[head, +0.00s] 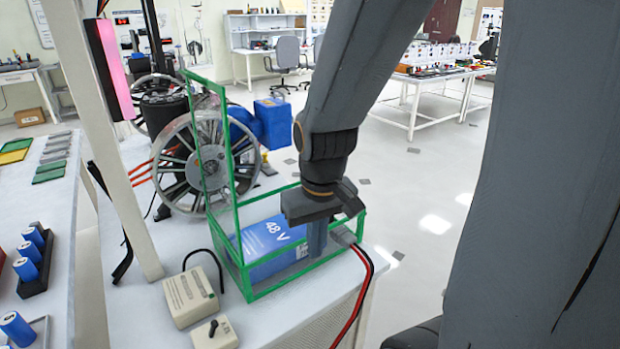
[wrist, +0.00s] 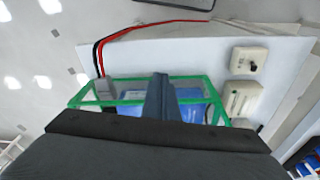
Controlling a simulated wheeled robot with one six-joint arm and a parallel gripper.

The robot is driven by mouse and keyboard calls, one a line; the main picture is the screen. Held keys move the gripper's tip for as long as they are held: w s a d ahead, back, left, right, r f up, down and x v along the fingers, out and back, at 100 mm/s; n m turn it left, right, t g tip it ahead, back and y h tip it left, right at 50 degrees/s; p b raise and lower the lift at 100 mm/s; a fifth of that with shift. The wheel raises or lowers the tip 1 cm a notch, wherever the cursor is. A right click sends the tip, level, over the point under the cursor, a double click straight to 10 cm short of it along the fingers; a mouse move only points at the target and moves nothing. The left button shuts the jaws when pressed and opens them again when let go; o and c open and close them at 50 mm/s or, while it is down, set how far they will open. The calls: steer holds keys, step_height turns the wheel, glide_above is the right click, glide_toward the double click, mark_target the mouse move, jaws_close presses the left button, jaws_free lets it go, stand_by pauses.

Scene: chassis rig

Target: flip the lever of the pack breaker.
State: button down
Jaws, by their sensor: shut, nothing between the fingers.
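My gripper (head: 317,240) points down, fingers shut and empty, over the right part of the green frame around the blue 48 V pack (head: 265,240). In the wrist view the shut fingers (wrist: 159,95) stand in front of the pack (wrist: 190,103); whether they touch it, I cannot tell. A small beige box with a black lever (head: 213,331), likely the pack breaker, sits on the bench left of and nearer than the pack. Its lever leans slightly; it also shows in the wrist view (wrist: 248,60). My gripper is well apart from it.
A larger beige box (head: 191,295) stands beside the lever box. The green frame (head: 236,215) has a tall upright part at left. Red and black cables (head: 366,268) leave a grey connector (head: 343,237) at its right. A white post (head: 105,150) rises at left.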

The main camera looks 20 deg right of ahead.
steer(key=w+a+r+n+p, duration=0.1)
steer(key=w+r+n+p, duration=0.25)
steer(key=w+r, duration=0.2)
steer(key=w+d+f+n, duration=0.1)
steer(key=w+d+n, duration=0.2)
steer(key=w+n, duration=0.2)
steer(key=w+d+f+n+g+p, duration=0.1)
steer(key=w+d+n, duration=0.3)
steer(key=w, duration=0.6)
steer(key=w+d+f+n+h, duration=0.1)
steer(key=w+d+n, duration=0.3)
steer(key=w+n, duration=0.3)
steer(key=shift+w+n, duration=0.2)
steer(key=shift+n, duration=0.25)
steer(key=shift+a, duration=0.1)
step_height(320, 180, down, 10)
steer(key=d+p, duration=0.1)
steer(key=p, duration=0.2)
steer(key=shift+w+r, duration=0.1)
